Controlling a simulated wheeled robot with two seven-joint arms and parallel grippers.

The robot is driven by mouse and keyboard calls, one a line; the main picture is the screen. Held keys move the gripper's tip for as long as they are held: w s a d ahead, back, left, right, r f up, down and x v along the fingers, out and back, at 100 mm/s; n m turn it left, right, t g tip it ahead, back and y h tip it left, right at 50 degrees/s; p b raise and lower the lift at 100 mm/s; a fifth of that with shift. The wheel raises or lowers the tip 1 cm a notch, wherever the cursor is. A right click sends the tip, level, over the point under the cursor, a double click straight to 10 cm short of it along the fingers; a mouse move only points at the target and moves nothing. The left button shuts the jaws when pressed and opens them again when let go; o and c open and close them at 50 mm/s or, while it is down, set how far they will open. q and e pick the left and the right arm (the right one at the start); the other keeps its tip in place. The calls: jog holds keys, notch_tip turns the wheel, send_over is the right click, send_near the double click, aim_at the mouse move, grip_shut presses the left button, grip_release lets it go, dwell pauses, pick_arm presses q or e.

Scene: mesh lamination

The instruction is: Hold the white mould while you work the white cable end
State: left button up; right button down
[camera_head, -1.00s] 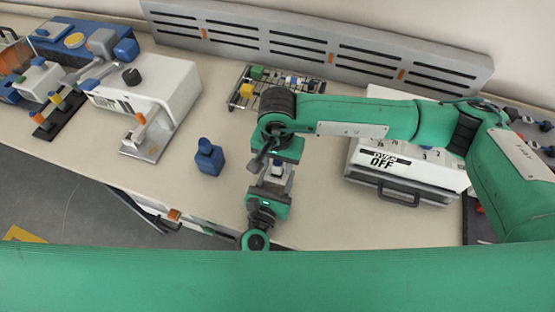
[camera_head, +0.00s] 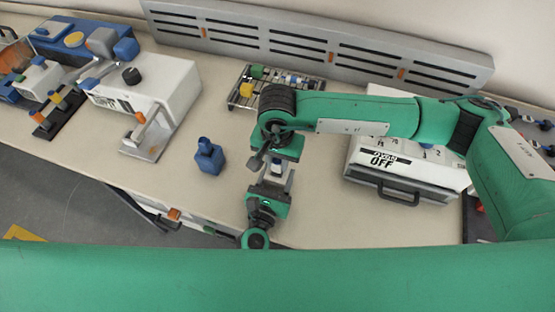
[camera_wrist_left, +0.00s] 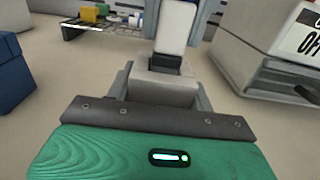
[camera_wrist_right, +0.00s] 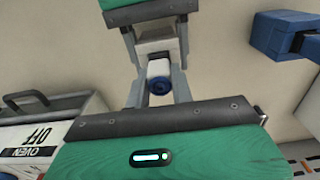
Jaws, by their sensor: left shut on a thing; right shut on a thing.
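My right gripper (camera_head: 279,164) points down from the top and my left gripper (camera_head: 270,188) faces it from below, over the bench. In the left wrist view, my left gripper (camera_wrist_left: 165,88) is shut on the white mould (camera_wrist_left: 165,86), a pale block. Beyond it, my right gripper is shut on the white cable end (camera_wrist_left: 175,30), a white piece with a dark band at its near end. In the right wrist view, the cable end (camera_wrist_right: 158,66) shows a round blue end and lines up with the mould (camera_wrist_right: 156,44). I cannot tell whether they touch.
A white oven box (camera_head: 400,170) with a handle stands right. A wire rack (camera_head: 240,98) with coloured blocks lies behind. A white machine (camera_head: 160,85) stands further left. The bench (camera_head: 225,205) around the grippers is clear.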

aim_at(277, 161)
jog(key=shift+r, duration=1.35)
jog(key=shift+r, duration=0.1)
jog(key=shift+r, duration=2.1)
pick_arm(q)
jog(key=o, duration=1.5)
jog(key=shift+c, duration=0.2)
jog(key=shift+s, duration=0.1)
jog(key=v, duration=1.2)
